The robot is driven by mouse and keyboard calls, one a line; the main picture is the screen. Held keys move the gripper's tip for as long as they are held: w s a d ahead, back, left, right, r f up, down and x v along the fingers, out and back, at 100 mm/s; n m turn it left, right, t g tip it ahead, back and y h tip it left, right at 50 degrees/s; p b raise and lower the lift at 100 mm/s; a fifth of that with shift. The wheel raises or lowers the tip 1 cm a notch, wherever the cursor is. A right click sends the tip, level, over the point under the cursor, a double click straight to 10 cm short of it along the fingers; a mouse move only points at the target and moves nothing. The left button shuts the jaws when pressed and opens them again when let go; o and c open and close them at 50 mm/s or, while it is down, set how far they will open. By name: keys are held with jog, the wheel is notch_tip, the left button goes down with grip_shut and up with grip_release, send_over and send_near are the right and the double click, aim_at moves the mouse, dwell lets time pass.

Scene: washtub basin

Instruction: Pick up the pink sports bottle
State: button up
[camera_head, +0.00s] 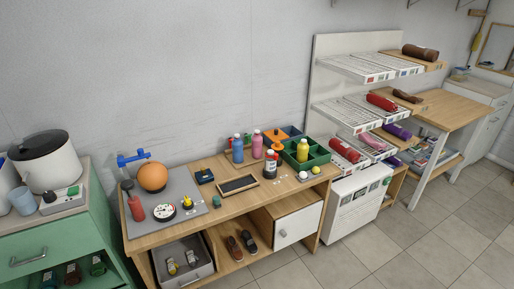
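The pink sports bottle (257,146) stands upright toward the back of the wooden workbench (220,228). A blue bottle (238,149) stands close to its left. The pink bottle's lower part is partly hard to make out at this size. My gripper is not in view.
Right of the bottle are an orange tray (275,138) and a green crate (318,155) with a yellow bottle (302,151). A black framed tray (238,184) lies in front. An orange ball (153,176) is at left. A shelf rack (325,85) rises at right.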

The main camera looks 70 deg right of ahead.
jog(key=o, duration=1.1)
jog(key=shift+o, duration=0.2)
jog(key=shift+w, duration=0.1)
